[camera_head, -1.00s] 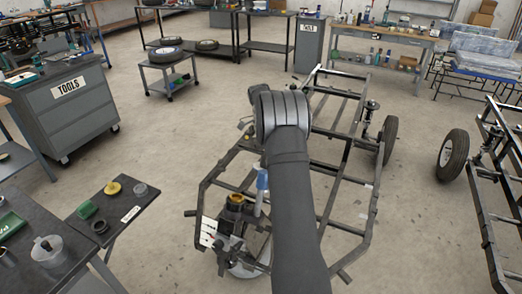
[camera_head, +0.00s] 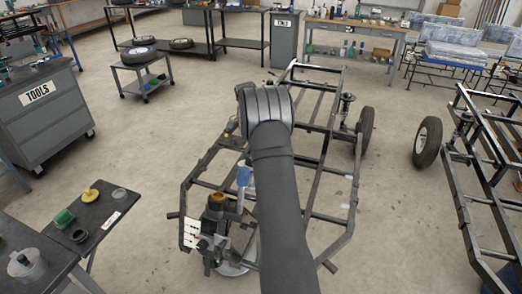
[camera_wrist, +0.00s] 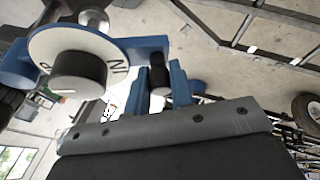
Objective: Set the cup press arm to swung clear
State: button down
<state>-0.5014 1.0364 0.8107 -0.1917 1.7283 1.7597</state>
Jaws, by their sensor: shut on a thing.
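In the wrist view, my gripper's blue fingers (camera_wrist: 159,88) stand on either side of a short black peg (camera_wrist: 158,78) and grip it. The peg joins a blue bar, which looks like the cup press arm (camera_wrist: 148,44). The bar leads left to a white dial (camera_wrist: 103,48) with a black knob (camera_wrist: 78,75). In the head view, a dark fixture with a brass-coloured cup (camera_head: 217,198) stands at the frame's near left corner. A blue part (camera_head: 244,174) shows just right of it, beside my arm. My arm hides the fixture's right side and the grip.
A black tubular vehicle frame (camera_head: 340,205) surrounds the work area, with a second frame (camera_head: 480,205) at right. A dark bench (camera_head: 100,225) at left holds a green block (camera_head: 64,218), a yellow part (camera_head: 91,195) and dark rings. The TOOLS cabinet (camera_head: 40,120) stands behind; open floor lies between.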

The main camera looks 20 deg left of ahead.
jog(key=c, duration=1.3)
grip_release()
jog(key=shift+d, duration=0.15)
jog(key=shift+o, duration=0.2)
jog(key=v, duration=0.7)
jog(key=shift+r, duration=0.3)
jog(key=shift+w, duration=0.1)
jog(key=x, duration=0.7)
jog(key=shift+f, duration=0.3)
jog(key=shift+a, duration=0.45)
